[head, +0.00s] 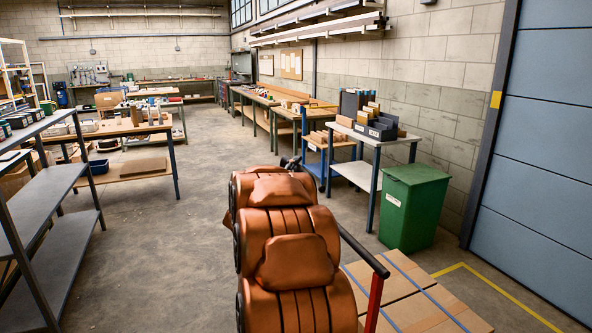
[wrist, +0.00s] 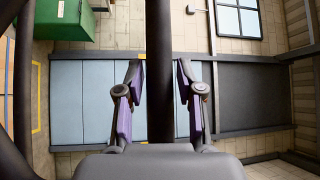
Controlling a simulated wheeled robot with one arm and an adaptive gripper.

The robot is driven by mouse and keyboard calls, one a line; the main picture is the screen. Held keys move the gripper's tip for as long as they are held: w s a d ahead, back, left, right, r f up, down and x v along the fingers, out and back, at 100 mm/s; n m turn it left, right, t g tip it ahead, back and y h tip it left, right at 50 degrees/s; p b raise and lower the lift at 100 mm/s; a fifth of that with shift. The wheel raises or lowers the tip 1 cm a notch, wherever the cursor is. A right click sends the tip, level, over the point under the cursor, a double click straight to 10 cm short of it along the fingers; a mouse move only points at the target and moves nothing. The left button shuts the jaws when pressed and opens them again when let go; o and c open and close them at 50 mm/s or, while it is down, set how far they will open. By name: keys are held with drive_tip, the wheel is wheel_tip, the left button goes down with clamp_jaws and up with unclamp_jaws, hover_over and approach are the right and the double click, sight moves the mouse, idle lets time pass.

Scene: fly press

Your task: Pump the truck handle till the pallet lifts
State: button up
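The truck handle shows in the head view as a black crossbar (head: 362,249) on a red post (head: 374,303), just right of my orange arm. Its left end is hidden behind the arm. Cardboard boxes (head: 415,305) with blue straps sit low at the right; the pallet itself cannot be made out. In the wrist view my gripper (wrist: 160,80) is open, its purple-padded fingers apart. A dark bar (wrist: 160,70), apparently the handle's crossbar, runs between the fingers with a gap on both sides. How deep it sits cannot be told.
A green bin (head: 413,205) stands beyond the boxes, near a white-topped table (head: 375,137). A blue door (head: 545,150) is at the right. A grey shelf rack (head: 50,230) stands at the left. The floor between rack and arm is clear.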

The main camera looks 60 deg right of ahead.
clamp_jaws()
idle(0.3)
